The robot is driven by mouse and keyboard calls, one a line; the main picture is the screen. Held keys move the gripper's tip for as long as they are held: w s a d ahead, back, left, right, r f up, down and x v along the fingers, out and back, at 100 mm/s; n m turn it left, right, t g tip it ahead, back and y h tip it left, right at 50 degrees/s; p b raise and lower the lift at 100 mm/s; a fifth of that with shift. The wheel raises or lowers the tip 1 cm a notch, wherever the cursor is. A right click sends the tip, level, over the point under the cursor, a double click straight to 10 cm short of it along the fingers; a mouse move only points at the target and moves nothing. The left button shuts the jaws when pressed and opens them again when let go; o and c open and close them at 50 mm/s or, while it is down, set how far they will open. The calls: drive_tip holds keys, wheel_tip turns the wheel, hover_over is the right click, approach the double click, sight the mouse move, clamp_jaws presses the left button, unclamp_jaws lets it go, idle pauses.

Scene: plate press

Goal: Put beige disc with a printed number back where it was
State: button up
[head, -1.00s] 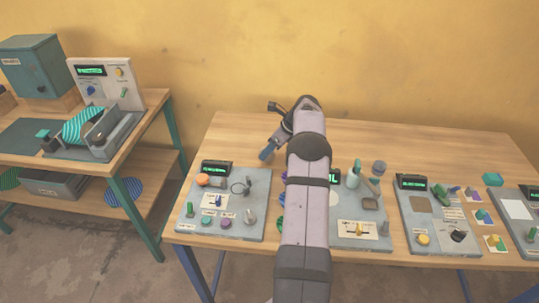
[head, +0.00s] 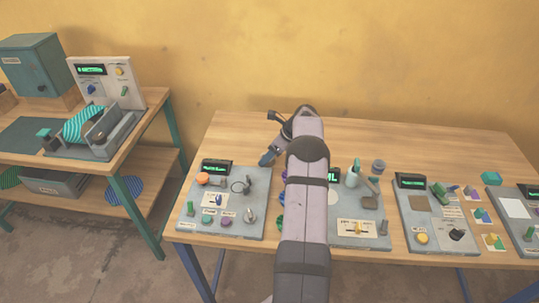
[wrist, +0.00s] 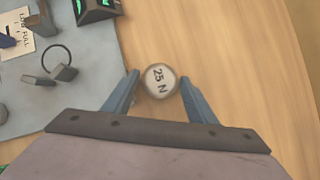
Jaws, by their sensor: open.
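The beige disc (wrist: 160,80), printed "25 N", shows in the wrist view against the bare wood of the table, between the tips of my gripper (wrist: 160,88). The fingers are open on either side of it, with a small gap visible at each side. I cannot tell exactly how high the fingertips are above the table. In the head view my gripper (head: 267,158) is over the table behind the left panel, and the disc cannot be made out there.
A grey panel (wrist: 75,100) with a black ring and a green display lies left of the disc in the wrist view. More panels, such as the one with a yellow knob (head: 435,222), line the table's front. Bare wood (head: 235,135) lies behind.

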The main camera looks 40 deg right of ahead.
drive_tip(key=shift+r, duration=0.1)
drive_tip(key=shift+r, duration=0.15)
drive_tip(key=b+v, duration=0.2)
drive_tip(key=v, duration=1)
drive_tip(key=s+a+n+g, duration=0.2)
drive_tip(key=a+n, duration=0.6)
drive_tip(key=a, duration=0.5)
drive_tip(key=s+a+n+g, duration=0.25)
drive_tip(key=a+n, duration=0.45)
drive_tip(key=a, duration=0.5)
drive_tip(key=s+a+f+n+h, duration=0.1)
drive_tip(key=s+a+f+n, duration=0.1)
drive_tip(key=s+a+n, duration=0.4)
drive_tip(key=s+a+f+n+g+h, duration=0.1)
drive_tip(key=s+a+f+n, duration=0.2)
drive_tip(key=s+a+n, duration=0.4)
drive_tip(key=s+n, duration=0.3)
drive_tip(key=s, duration=0.4)
drive_tip(key=shift+a+n, duration=0.2)
drive_tip(key=shift+n, duration=0.1)
